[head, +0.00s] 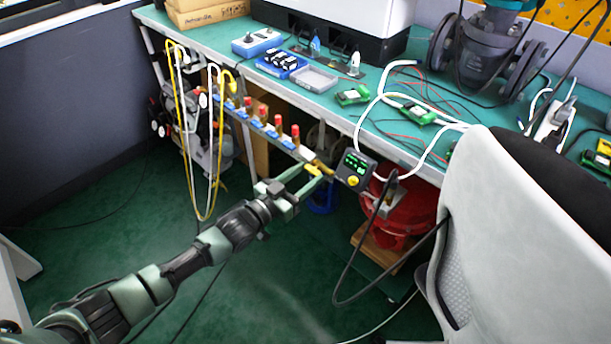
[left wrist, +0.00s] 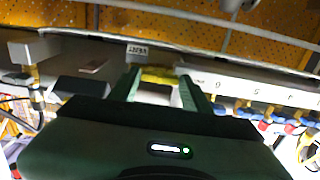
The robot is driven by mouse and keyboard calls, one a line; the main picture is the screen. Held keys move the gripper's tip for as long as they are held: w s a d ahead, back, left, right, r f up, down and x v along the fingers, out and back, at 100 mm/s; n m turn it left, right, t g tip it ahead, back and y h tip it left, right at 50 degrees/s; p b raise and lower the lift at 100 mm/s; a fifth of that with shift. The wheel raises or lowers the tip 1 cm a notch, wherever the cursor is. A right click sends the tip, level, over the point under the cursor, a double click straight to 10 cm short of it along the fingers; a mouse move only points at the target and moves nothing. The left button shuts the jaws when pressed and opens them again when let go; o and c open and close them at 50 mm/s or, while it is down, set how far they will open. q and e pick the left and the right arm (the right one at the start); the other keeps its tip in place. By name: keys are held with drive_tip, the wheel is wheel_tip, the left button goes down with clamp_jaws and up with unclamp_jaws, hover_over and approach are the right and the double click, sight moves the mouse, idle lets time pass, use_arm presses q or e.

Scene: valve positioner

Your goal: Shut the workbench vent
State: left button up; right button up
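The yellow vent valve handle (head: 313,169) sits at the right end of a manifold on the workbench's front edge, just left of a dark gauge box with a green display. My left gripper (head: 311,174) reaches up to it from the lower left. In the left wrist view, the yellow handle (left wrist: 158,76) lies crosswise between the tips of my left gripper (left wrist: 160,82), below a small label plate (left wrist: 137,52). The fingers are spread, one on each side of the handle. Whether they touch it cannot be told. My right gripper is out of view.
Several red-topped valves with blue parts (head: 263,122) line the manifold to the left. The gauge box (head: 354,169) with a black cable is close on the right. A pale chair (head: 530,235) fills the right foreground. Yellow and white hoses (head: 185,130) hang at left.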

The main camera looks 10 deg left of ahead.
use_arm(q)
drive_tip(key=c, duration=0.7)
drive_tip(key=shift+c, duration=0.2)
